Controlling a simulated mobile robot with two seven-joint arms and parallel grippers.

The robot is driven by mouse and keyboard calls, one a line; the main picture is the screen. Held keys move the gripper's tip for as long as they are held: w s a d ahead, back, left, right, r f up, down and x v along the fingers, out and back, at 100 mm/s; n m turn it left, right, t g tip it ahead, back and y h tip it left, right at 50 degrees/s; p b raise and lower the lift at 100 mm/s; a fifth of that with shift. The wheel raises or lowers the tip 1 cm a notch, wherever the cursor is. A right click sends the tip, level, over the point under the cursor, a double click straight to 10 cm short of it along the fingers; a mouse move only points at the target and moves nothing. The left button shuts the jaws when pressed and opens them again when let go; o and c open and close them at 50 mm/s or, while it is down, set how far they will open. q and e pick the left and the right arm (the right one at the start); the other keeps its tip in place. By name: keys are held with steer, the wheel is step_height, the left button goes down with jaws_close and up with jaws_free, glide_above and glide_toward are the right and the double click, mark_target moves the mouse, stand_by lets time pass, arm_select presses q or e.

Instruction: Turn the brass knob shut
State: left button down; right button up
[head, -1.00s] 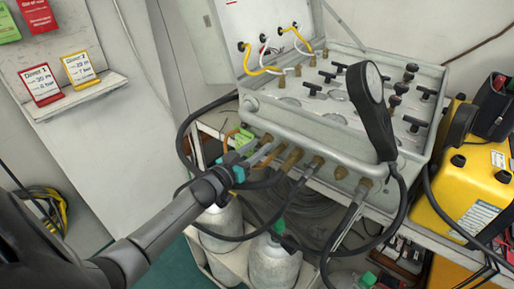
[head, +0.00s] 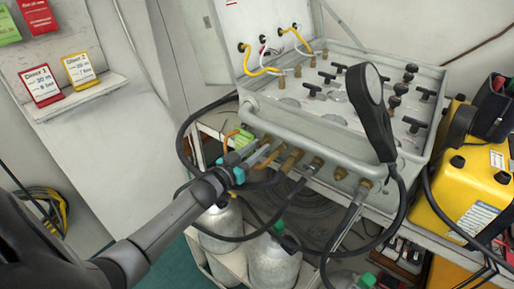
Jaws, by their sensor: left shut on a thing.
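The air panel (head: 352,133) is a pale metal case with its lid raised, and a row of brass fittings runs along its front edge. My left gripper (head: 258,156) reaches in from the lower left to the left end of that row. It is shut on the brass knob (head: 266,142) there; the fingers hide much of the knob, so how far it is turned cannot be told. Another brass fitting (head: 291,161) sits just right of the fingers. My right gripper is not in view.
Black hoses (head: 258,236) loop below the front edge. Grey cylinders (head: 272,262) stand underneath. A round gauge on a black holder (head: 374,98) rises at the front right. A yellow case (head: 470,195) stands at right. Colored cards sit on a ledge (head: 95,94) at left.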

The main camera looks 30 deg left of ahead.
arm_select(q)
steer(key=m, duration=0.3)
steer(key=shift+p, duration=0.3)
steer(key=m, duration=0.3)
steer(key=shift+m, duration=0.4)
steer(key=m, duration=0.5)
steer(key=shift+m, duration=0.7)
steer(key=c, duration=0.9)
jaws_free()
steer(key=s, duration=0.5)
steer(key=s+p, duration=0.1)
steer(key=s, duration=0.4)
steer(key=s+a, duration=0.1)
steer(key=s, duration=0.4)
steer(key=shift+s+a+r+p, duration=0.1)
steer(key=shift+s+r+p, duration=0.05)
steer(key=shift+p, duration=0.25)
